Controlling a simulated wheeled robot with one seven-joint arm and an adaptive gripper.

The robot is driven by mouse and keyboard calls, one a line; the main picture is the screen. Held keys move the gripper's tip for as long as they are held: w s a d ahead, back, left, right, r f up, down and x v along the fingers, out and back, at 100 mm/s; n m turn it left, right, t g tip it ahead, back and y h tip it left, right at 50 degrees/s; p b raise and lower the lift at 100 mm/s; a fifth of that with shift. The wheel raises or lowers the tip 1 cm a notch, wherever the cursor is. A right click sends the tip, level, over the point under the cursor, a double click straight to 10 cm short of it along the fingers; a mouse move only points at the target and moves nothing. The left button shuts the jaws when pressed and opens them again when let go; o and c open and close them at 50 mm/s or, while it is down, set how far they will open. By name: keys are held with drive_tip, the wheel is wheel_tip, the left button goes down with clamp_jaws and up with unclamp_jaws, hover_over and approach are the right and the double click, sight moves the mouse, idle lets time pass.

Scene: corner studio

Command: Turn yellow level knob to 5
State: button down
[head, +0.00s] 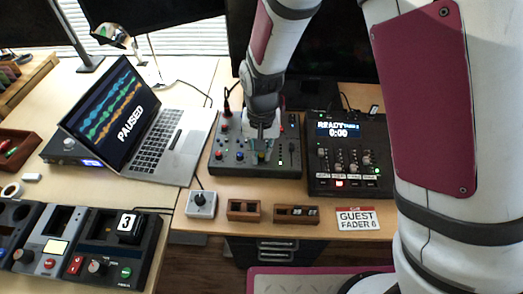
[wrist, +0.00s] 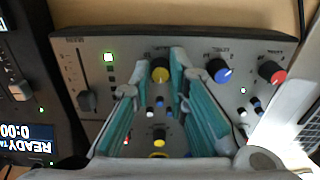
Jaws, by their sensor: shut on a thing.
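The yellow level knob (wrist: 160,70) sits on the grey mixer (wrist: 200,48), in a row with a blue knob (wrist: 219,70) and a red knob (wrist: 271,72) in the wrist view. My gripper (wrist: 154,76) reaches down over the mixer with its teal-padded fingers on either side of the yellow knob, shut on it. The knob's pointer and the scale marks are too small or covered to read. In the head view my gripper (head: 262,130) is over the middle of the mixer (head: 228,168) and hides part of its knobs.
A black device (head: 375,135) reading "READY 0:00" stands right of the mixer. A laptop (head: 170,145) showing "PAUSED" is at the left. A small box with a knob (head: 201,204), wooden trays (head: 243,211) and a "GUEST FADER 6" card (head: 357,220) lie in front. A monitor stands behind.

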sight(261, 155)
drive_tip(key=shift+a, duration=0.1)
drive_tip(key=c, duration=1.5)
unclamp_jaws()
drive_tip(key=shift+c, duration=0.2)
wheel_tip(261, 155, up, 12)
